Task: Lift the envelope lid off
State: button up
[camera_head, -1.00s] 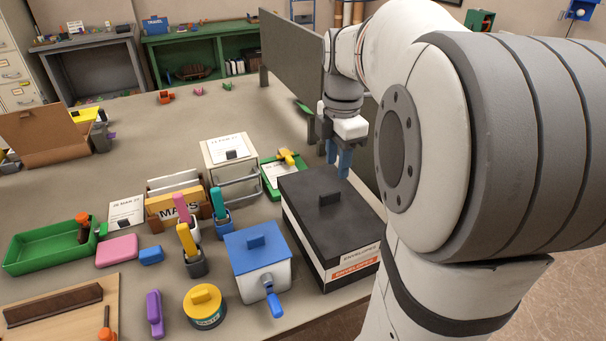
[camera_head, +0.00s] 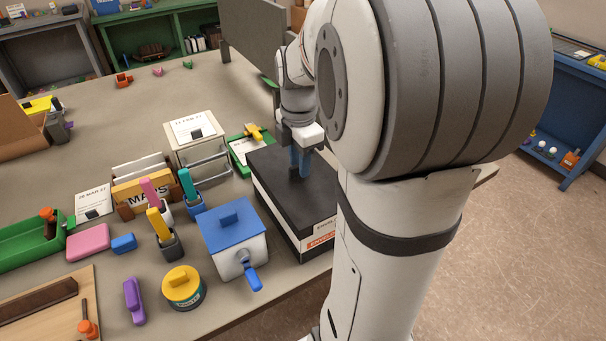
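The envelope box (camera_head: 265,202) is black and white with an orange label on its front, and stands near the table's front edge. Its black lid (camera_head: 276,188) sits flat on top. My gripper (camera_head: 300,168) points down over the middle of the lid, its blue fingers reaching the small dark handle there. The handle is mostly hidden behind the fingers, so I cannot tell whether they are closed on it. My arm hides the right part of the box.
A white box with a blue lid (camera_head: 228,226) stands close on the left. A wire-fronted tray with a date card (camera_head: 197,150) and a green tray (camera_head: 238,166) are behind. A grey panel (camera_head: 255,45) rises at the back. Free table lies at the back left.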

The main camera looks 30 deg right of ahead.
grip_shut()
dwell(0.4)
notch_tip(320, 180, up, 12)
jog(key=p, duration=0.1)
jog(key=shift+f, duration=0.25)
dwell(0.3)
